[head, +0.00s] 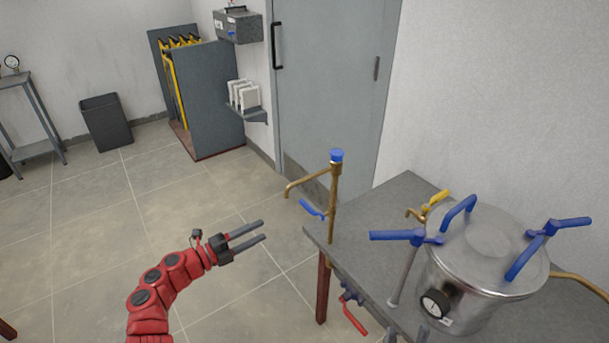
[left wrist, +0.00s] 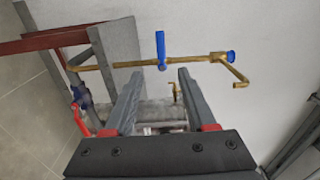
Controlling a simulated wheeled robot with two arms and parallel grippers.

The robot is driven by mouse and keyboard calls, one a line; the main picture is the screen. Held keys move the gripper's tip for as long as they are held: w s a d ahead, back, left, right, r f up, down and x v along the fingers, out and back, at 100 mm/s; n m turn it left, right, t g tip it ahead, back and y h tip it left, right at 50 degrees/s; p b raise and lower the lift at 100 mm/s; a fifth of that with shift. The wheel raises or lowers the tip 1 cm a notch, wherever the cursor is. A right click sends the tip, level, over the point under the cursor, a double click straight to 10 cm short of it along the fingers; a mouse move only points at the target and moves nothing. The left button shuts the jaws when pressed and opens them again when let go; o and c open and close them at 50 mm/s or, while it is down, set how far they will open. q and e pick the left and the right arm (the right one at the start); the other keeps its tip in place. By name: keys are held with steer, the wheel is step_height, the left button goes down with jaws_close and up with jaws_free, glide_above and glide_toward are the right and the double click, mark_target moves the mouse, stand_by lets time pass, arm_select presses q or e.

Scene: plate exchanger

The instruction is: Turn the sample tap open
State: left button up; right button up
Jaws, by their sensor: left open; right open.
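A brass standpipe (head: 334,200) with a bent spout and a blue cap rises at the table's left corner. A blue lever (head: 312,209) sits on it below the spout. My left gripper (head: 264,231) is open and empty, left of the lever and apart from it. In the left wrist view, the blue lever (left wrist: 161,50) shows just beyond the gap between the open fingers (left wrist: 160,73), and the brass pipe (left wrist: 195,61) runs across behind. The dark fingertips of my right gripper (head: 406,335) show, apart, at the bottom edge; the rest is out of view.
A steel vessel (head: 480,252) with blue clamp handles and a gauge stands on the grey table (head: 385,208). A small brass tap with a yellow handle (head: 436,201) is behind it. A red lever (head: 354,318) hangs at the table's front edge.

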arm_select(q)
glide_toward(304, 207)
steer(key=x, duration=0.5)
steer(key=shift+w+r, duration=0.1)
steer(key=shift+r, duration=0.05)
steer(key=b+x, duration=0.2)
steer(key=x, duration=0.2)
steer(key=shift+w+d+f, duration=0.25)
steer(key=shift+w, duration=0.1)
steer(key=shift+w+d+b, duration=0.2)
steer(key=shift+d+b, duration=0.2)
steer(key=shift+d, duration=0.05)
jaws_close()
stand_by(0.5)
